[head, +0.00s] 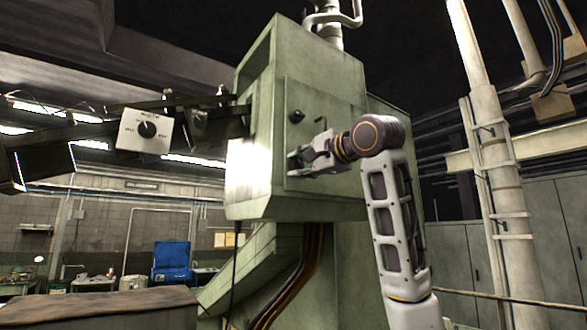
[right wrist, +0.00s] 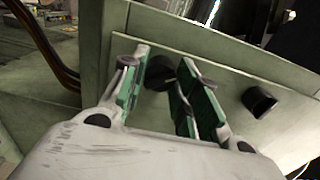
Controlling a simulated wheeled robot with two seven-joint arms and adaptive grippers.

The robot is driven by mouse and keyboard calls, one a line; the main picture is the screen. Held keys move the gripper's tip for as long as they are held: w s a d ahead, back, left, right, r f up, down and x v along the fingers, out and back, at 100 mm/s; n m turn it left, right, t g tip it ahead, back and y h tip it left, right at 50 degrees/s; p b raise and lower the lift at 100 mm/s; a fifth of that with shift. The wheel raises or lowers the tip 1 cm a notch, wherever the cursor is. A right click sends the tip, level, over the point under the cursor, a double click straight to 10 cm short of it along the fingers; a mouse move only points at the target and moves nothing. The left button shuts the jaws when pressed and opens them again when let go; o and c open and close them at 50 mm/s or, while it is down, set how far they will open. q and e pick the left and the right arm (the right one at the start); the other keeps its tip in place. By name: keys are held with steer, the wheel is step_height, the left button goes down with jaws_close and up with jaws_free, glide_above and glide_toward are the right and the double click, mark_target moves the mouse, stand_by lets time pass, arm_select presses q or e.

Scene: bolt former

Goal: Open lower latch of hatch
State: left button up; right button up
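The hatch (head: 320,115) is a flat green panel on the side of the green machine; it also shows in the right wrist view (right wrist: 215,75). The upper latch (head: 296,115) is a small dark knob, also visible in the right wrist view (right wrist: 260,102). My right gripper (head: 296,161) is at the lower part of the hatch. Its fingers are apart, and the dark lower latch (right wrist: 160,73) shows between them near the tips. I cannot tell whether they touch it. My left gripper is not in view.
A control box with a dial (head: 145,131) hangs left of the machine. Dark cables (head: 305,265) run below the hatch housing. A pale pole with rungs (head: 490,140) stands to the right. A bench top (head: 95,308) lies at the lower left.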

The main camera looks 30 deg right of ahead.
jaws_close()
steer(key=m+b, duration=0.1)
steer(key=m, duration=0.2)
steer(key=shift+f, duration=0.1)
steer(key=shift+m, duration=0.5)
steer(key=shift+m+b, duration=0.6)
steer(key=shift+m, duration=1.3)
